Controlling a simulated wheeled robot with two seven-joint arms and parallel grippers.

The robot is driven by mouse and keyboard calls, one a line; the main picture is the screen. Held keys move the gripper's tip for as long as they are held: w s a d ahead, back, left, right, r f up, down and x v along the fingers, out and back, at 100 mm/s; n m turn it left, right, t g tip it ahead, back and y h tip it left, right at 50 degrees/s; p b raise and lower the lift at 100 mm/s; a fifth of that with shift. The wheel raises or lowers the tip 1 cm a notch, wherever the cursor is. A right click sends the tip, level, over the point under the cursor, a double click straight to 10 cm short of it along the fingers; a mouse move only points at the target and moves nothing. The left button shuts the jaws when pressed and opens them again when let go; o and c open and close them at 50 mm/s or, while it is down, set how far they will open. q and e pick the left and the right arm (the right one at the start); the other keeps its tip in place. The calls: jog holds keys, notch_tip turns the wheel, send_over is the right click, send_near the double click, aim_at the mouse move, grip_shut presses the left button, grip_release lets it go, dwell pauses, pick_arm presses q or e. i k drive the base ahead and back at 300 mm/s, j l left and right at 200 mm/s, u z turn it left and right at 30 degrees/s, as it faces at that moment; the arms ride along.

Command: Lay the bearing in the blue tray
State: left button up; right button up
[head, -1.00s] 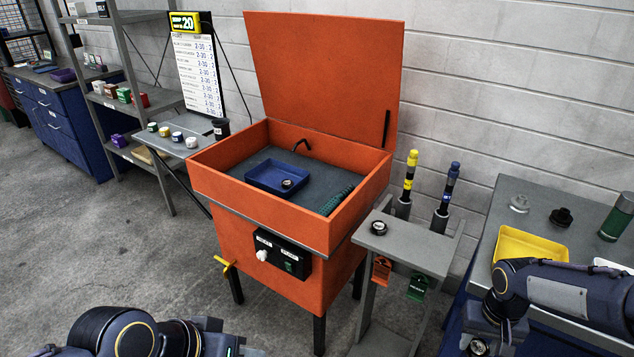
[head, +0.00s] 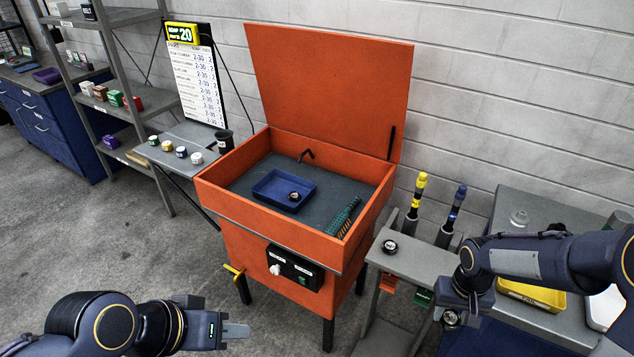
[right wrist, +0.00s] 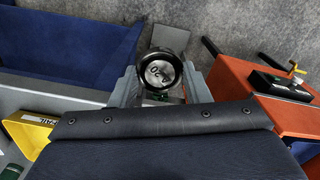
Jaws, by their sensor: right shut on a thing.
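My right gripper (right wrist: 160,88) is shut on a round bearing (right wrist: 162,70) with a black rim and a silver, marked face. In the head view the held bearing (head: 450,318) is low at the right, in front of the grey stand. The blue tray (head: 268,188) lies on the grey floor of the open orange cabinet (head: 262,222). A small round black-and-silver piece (head: 294,197) sits in the tray's right part. My left gripper (head: 236,331) is empty at the bottom, in front of the cabinet; its finger gap cannot be made out.
The orange lid (head: 330,85) stands open at the back. A green ribbed piece (head: 343,216) lies inside on the right. The grey stand (head: 415,262) holds another round piece (head: 390,247) and two upright tools. A yellow tray (head: 530,294) is on the right bench.

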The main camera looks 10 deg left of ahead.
aim_at(275, 190)
jog(key=i+j, duration=0.15)
jog(key=j, duration=0.25)
jog(key=i+j+u, duration=0.1)
jog(key=j, duration=0.35)
jog(key=i+j, duration=0.3)
jog(key=i+j+u, duration=0.15)
jog(key=j, duration=0.35)
jog(key=i+j+u, duration=0.1)
jog(key=i+j, duration=0.35)
jog(key=i+j+u, duration=0.1)
jog(key=i+j, duration=0.25)
jog(key=i, duration=0.3)
